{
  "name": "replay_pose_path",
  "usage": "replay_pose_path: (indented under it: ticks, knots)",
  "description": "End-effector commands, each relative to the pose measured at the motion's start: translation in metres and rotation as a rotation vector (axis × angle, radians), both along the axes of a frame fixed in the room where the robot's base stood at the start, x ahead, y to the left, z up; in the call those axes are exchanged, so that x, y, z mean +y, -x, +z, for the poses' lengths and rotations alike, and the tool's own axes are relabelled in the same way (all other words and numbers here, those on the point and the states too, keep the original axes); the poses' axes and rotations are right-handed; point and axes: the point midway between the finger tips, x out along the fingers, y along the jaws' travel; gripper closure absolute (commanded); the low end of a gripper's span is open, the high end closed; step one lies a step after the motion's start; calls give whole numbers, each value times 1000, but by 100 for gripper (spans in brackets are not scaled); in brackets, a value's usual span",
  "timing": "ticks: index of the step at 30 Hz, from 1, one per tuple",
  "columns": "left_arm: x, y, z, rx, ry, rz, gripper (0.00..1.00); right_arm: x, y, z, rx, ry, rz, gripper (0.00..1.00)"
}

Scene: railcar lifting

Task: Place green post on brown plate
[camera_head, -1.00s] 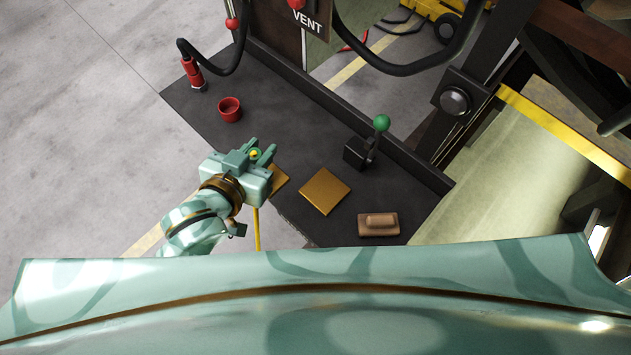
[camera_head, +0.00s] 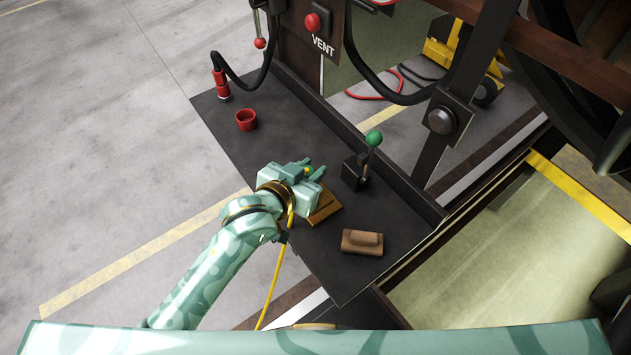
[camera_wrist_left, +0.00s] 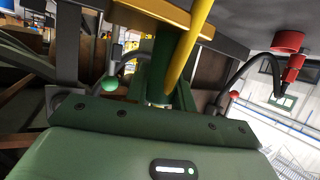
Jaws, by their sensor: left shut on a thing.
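My left gripper (camera_head: 310,172) is shut on the green post (camera_wrist_left: 162,60), which shows as a dark green upright piece between the fingers in the left wrist view. In the head view the hand hides most of it, and only a small yellow spot shows at the fingertips. The brown plate (camera_head: 327,209) is a flat square on the dark bench, directly beside and partly behind the hand. The hand covers its left part. I cannot tell whether the post touches the plate. My right gripper is not in view.
The dark bench (camera_head: 270,150) holds a red cup (camera_head: 246,120), a red hose handle (camera_head: 222,85), a lever with a green knob (camera_head: 374,138) close right of the hand, and a tan block (camera_head: 362,242). A yellow cable (camera_head: 273,280) hangs by my left wrist.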

Motion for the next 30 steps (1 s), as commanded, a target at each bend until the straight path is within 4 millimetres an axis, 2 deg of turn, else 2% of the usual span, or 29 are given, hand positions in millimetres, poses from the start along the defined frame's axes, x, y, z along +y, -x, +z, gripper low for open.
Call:
replay_pose_path:
  ticks: [1,3,11,16,28,29,30]
  knots:
    - [-2,-8,-16,5,-4,0,100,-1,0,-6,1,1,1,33]
    - [-5,-18,-29,4,-2,-1,100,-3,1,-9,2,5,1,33]
    - [-10,-38,-52,4,-2,-1,100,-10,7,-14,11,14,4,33]
    - [-10,-37,-78,4,-2,-1,100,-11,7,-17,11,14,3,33]
    - [-10,-37,-84,4,-1,-2,100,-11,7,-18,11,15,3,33]
    - [-10,-37,-86,5,-2,-2,72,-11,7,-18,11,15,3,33]
    - [-10,-37,-85,5,-2,-2,61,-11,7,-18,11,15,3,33]
